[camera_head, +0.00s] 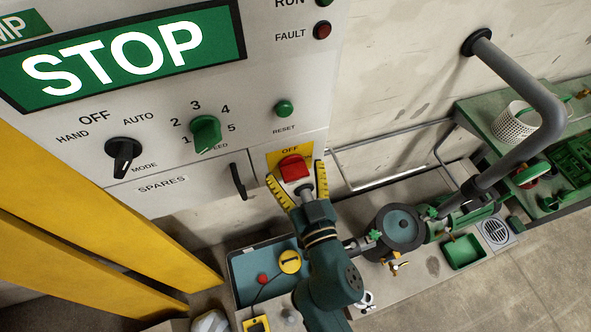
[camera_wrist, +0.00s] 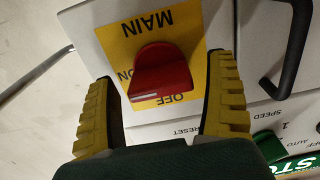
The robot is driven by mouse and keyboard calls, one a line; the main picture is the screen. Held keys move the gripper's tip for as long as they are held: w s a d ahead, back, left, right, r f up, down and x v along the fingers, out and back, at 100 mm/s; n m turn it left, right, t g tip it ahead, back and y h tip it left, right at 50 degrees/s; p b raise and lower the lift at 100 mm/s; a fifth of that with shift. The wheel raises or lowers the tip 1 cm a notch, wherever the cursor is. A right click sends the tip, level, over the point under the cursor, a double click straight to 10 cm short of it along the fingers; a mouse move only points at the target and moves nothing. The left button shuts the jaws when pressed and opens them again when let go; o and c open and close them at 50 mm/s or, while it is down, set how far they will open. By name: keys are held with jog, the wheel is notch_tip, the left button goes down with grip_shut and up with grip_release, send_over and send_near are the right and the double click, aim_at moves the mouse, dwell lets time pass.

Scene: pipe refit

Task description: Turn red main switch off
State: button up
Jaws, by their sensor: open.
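The red main switch (camera_head: 293,168) is a red handle on a yellow plate (camera_head: 280,157) on the grey cabinet front. In the wrist view the red handle (camera_wrist: 160,72) shows upside down, with MAIN, ON and OFF printed on the yellow plate around it. I cannot tell for sure which mark the handle points to. My gripper (camera_head: 295,173) is open, its yellow ribbed fingers on either side of the handle. In the wrist view gaps show between the handle and both fingers of my gripper (camera_wrist: 165,78).
A black pull handle (camera_head: 238,181) is close left of the switch. The green speed knob (camera_head: 205,133), green reset button (camera_head: 284,108) and black mode knob (camera_head: 123,155) are on the same cabinet. Yellow posts (camera_head: 90,220) stand at the left. A grey pipe (camera_head: 520,85) bends at the right.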

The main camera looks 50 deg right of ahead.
jog(key=c, duration=1.2)
jog(key=shift+n, duration=0.4)
jog(key=n, duration=0.3)
jog(key=shift+n+p, duration=0.35)
jog(key=shift+n, duration=0.05)
jog(key=n+p, duration=0.1)
jog(key=n, duration=0.3)
jog(key=shift+n, duration=0.3)
jog(key=n, duration=0.4)
jog(key=shift+p, duration=0.4)
jog(key=n, duration=0.4)
jog(key=shift+n+p, duration=0.3)
jog(key=shift+p, duration=0.1)
